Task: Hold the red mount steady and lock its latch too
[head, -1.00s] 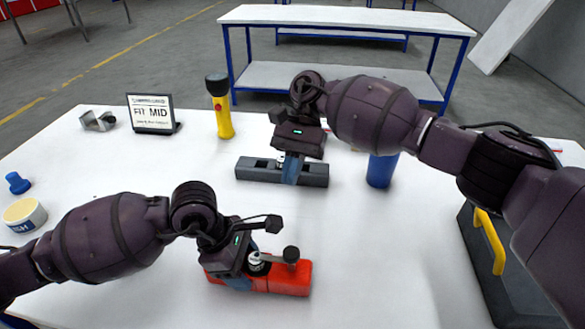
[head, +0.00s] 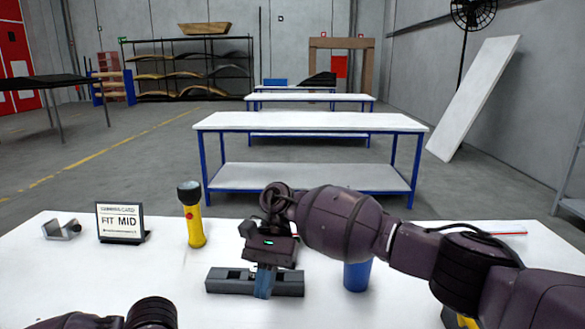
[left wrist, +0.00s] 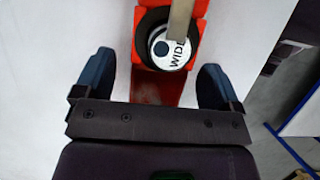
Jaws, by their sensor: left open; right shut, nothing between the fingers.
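The red mount (left wrist: 165,94) shows in the left wrist view, on the white table; the head view now leaves it out. On it sits a round white piece (left wrist: 160,52) in a dark ring, with lettering like "WIDE". A pale metal strip (left wrist: 181,18), perhaps the latch, crosses over it; whether it is locked I cannot tell. My left gripper (left wrist: 156,68) is open, one blue finger on each side of the mount, apart from it. My right gripper (head: 264,284) is shut and empty, its fingers down at a dark grey mount (head: 230,284).
On the table are a yellow flashlight (head: 194,225), a "FIT MID" sign (head: 121,222), a metal bracket (head: 61,230) and a blue cylinder (head: 356,275) right of the grey mount. Blue-legged benches (head: 310,122) stand behind.

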